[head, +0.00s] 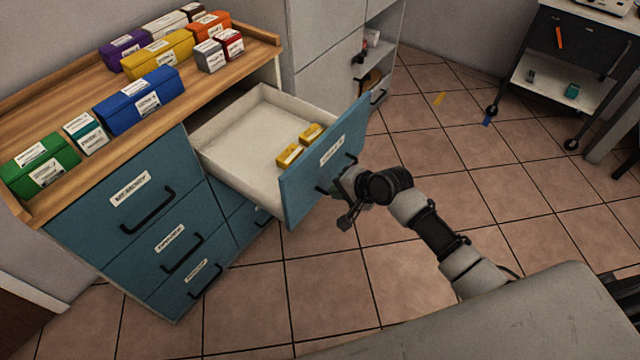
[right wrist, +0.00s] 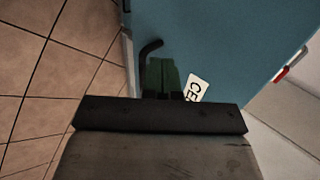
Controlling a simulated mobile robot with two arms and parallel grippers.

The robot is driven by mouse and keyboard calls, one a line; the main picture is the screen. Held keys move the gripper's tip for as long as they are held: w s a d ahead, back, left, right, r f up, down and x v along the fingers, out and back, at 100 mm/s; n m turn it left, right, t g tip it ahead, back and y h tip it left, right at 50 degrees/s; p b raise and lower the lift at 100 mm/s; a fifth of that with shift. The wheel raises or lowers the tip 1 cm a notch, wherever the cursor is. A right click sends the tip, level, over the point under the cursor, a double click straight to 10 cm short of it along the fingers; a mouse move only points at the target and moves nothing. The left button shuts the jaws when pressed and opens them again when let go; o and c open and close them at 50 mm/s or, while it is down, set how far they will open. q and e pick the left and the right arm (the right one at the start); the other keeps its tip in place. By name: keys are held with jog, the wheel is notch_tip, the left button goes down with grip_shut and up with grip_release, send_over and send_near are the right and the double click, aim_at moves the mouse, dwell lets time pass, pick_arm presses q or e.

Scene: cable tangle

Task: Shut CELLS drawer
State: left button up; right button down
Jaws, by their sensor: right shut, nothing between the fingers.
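The CELLS drawer, at the top right of the blue cabinet, is pulled far out. Its blue front (head: 312,178) bears a white label, with "CE" readable in the right wrist view (right wrist: 195,87), and a dark bar handle (right wrist: 150,48). Two yellow boxes (head: 289,155) (head: 311,133) lie inside the drawer. My right gripper (head: 336,187) is shut and empty, at the outer face of the drawer front beside the handle. In the right wrist view its fingers (right wrist: 163,78) overlap the front between handle and label; I cannot tell whether they touch. My left gripper is not in view.
Coloured boxes stand on the wooden cabinet top, among them a blue one (head: 140,100) and a green one (head: 40,165). The other drawers (head: 130,200) look shut. A grey shelf unit (head: 330,50) stands behind. A black cart (head: 575,60) stands at the far right. The tiled floor between is mostly clear.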

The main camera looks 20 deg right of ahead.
aim_at(312, 184)
jog(key=w+a, duration=0.1)
jog(key=w, duration=0.1)
jog(key=w+a+f, duration=0.1)
jog(key=a, duration=0.1)
jog(key=shift+w+f, duration=0.15)
jog(key=shift+w, duration=0.25)
jog(key=shift+w+a, duration=0.15)
jog(key=shift+w, duration=0.1)
